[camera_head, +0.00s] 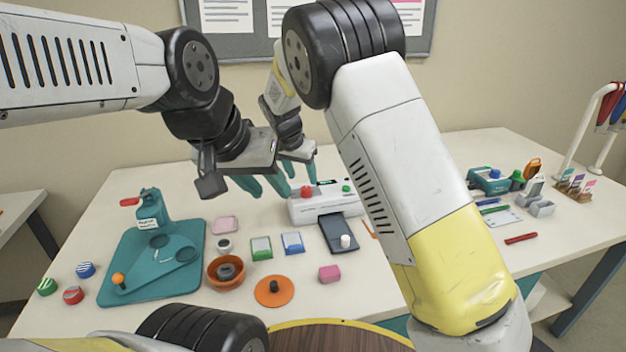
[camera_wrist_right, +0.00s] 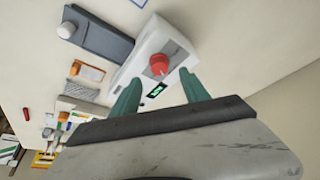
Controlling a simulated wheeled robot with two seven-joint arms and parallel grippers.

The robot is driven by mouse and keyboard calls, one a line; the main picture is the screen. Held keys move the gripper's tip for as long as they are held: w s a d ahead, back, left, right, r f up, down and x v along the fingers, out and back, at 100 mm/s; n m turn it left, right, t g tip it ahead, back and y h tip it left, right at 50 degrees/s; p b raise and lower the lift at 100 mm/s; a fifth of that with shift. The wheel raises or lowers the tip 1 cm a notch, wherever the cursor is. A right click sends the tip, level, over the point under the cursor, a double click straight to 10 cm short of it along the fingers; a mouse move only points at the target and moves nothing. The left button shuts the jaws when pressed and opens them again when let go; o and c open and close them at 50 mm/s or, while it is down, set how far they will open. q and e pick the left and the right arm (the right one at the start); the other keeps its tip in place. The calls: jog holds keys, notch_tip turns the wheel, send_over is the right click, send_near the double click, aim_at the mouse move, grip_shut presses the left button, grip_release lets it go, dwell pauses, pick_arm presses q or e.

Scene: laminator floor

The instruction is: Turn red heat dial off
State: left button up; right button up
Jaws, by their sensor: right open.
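The laminator (camera_head: 325,206) is a white box on the table in the head view, with a red dial (camera_head: 307,191) on its left and a green knob (camera_head: 347,188) on its right. My right gripper (camera_head: 301,172) is open just above and behind the red dial. In the right wrist view, the red dial (camera_wrist_right: 159,63) shows just beyond the gap between the open teal fingers (camera_wrist_right: 160,96), apart from them. A lit green display (camera_wrist_right: 157,90) sits beside the dial. My left gripper (camera_head: 262,186) hangs left of the laminator, empty, its fingers apart.
A dark tray (camera_head: 336,236) with a white knob lies in front of the laminator. A teal press (camera_head: 150,265), an orange bowl (camera_head: 226,275), an orange disc (camera_head: 268,298) and a pink block (camera_head: 329,274) stand nearby. My two grippers are close together.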

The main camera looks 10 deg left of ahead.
aim_at(306, 188)
jog(key=x, duration=0.5)
jog(key=shift+f, duration=0.35)
grip_shut()
